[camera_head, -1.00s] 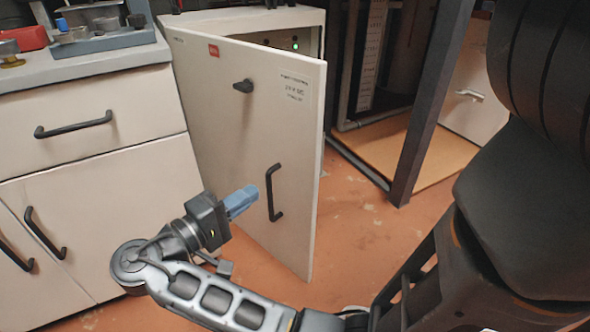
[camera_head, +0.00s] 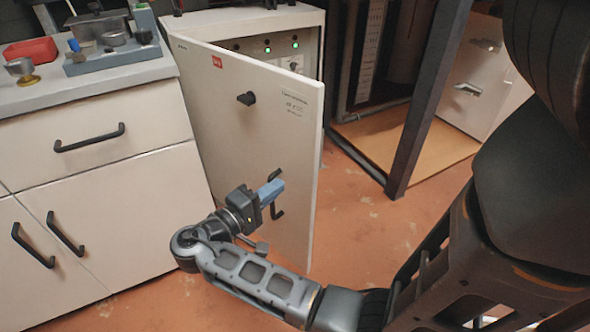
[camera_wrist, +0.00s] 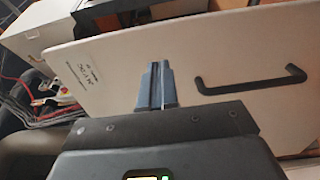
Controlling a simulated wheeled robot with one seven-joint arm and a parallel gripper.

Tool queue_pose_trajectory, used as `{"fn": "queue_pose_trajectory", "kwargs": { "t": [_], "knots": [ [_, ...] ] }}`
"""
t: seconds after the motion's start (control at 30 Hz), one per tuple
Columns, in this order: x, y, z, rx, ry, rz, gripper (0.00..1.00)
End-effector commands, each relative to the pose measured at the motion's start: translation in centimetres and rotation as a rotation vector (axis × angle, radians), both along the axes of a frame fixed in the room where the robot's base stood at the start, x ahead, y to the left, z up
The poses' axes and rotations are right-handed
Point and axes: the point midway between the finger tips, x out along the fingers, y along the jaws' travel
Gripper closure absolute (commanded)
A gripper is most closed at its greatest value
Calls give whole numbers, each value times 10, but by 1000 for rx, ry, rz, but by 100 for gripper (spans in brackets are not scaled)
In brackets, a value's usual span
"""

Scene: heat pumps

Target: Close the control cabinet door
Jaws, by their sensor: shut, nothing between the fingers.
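Green lights show on the panel inside. My gripper (camera_head: 271,190), with blue fingers, is shut and empty in front of the door's outer face, overlapping the handle in the head view. In the wrist view the closed fingers (camera_wrist: 157,85) point at the door face (camera_wrist: 200,60), beside the handle (camera_wrist: 250,82). Contact cannot be told.
A drawer unit (camera_head: 90,150) with black handles stands left of the door, with a red tray (camera_head: 30,50) and tools on top. The reddish floor (camera_head: 365,235) is clear between.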

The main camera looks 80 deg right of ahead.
Motion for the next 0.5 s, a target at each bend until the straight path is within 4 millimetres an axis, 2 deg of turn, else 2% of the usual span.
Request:
{"fn": "queue_pose_trajectory", "kwargs": {
  "t": [0.23, 0.5],
  "knots": [
    [-24, -40, -1, -1, 0, -2, 100],
    [-37, -61, 0, 1, 1, 0, 100]
  ]
}}
